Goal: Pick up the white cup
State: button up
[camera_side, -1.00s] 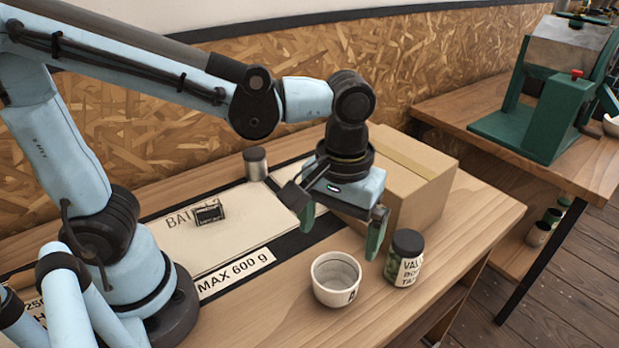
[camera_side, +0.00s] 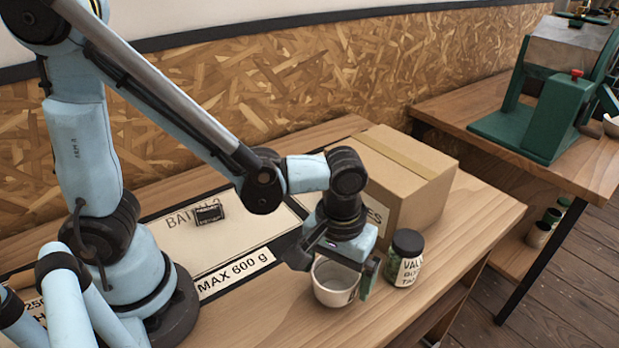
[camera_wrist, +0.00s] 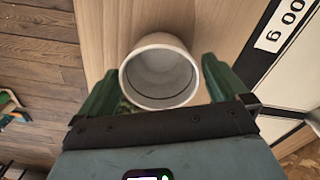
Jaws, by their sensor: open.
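The white cup (camera_side: 334,290) stands upright on the wooden bench, near its front edge in the side view. In the wrist view the cup (camera_wrist: 160,40) lies between the two green fingers, its round mouth facing the camera; it looks empty. My gripper (camera_side: 338,268) is over the cup, with its fingers on either side of the rim. In the wrist view my gripper (camera_wrist: 160,85) is open, and a small gap shows between the cup and each finger. Part of the cup's rim is hidden by my gripper in the side view.
A dark-lidded jar with a label (camera_side: 405,258) stands close to the right of the cup. A cardboard box (camera_side: 408,185) is behind my gripper. A pale board marked MAX 600 g (camera_side: 235,273) lies to the left, with a small black object (camera_side: 208,213) on it.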

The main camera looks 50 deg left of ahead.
jog(key=shift+f, duration=1.2)
jog(key=shift+c, duration=0.5)
jog(key=c, duration=0.9)
jog(key=shift+r, duration=0.15)
